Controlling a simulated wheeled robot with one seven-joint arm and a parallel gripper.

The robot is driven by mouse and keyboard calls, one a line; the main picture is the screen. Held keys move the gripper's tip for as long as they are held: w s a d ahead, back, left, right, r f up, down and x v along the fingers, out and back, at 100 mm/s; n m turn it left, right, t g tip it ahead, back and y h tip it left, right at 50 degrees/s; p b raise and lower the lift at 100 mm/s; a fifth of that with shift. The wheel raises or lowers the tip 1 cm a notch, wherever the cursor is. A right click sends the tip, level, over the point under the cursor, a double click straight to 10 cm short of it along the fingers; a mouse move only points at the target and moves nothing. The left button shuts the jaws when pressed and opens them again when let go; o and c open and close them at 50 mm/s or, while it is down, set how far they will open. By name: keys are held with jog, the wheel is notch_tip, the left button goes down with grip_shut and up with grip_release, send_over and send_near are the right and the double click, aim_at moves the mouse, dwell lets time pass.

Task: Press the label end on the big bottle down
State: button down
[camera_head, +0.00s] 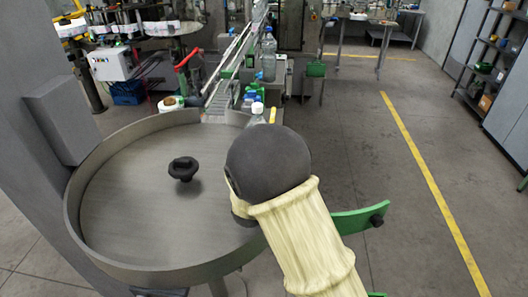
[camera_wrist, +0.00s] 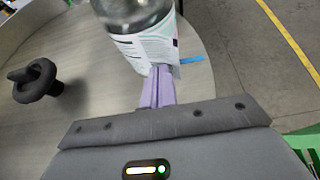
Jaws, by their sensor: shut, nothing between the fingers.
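The big bottle (camera_wrist: 135,12) is clear and stands at the top of the wrist view, cut off by the frame. Its printed white label (camera_wrist: 140,50) wraps the lower side, and the label's right edge (camera_wrist: 176,70) seems to stand slightly off the bottle. My gripper (camera_wrist: 157,72) is shut, with purple fingers pointing at the label's lower part near that edge. I cannot tell whether the tips touch it. In the head view a clear bottle with a white cap (camera_head: 257,109) shows behind my wrist, which hides its lower part and my gripper.
A round metal table (camera_head: 130,225) with a raised rim has a black knob (camera_head: 183,169) at its middle. A conveyor (camera_head: 232,72) runs back from it, with another large bottle (camera_head: 268,55) beside it. The floor at right is open, with a yellow line (camera_head: 425,175).

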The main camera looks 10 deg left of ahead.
jog(key=shift+w, duration=0.75)
dwell(0.9)
jog(key=shift+w+b, duration=0.1)
jog(key=shift+b, duration=0.95)
dwell(4.2)
jog(key=shift+d+b, duration=0.3)
jog(key=shift+b, duration=0.2)
dwell(0.6)
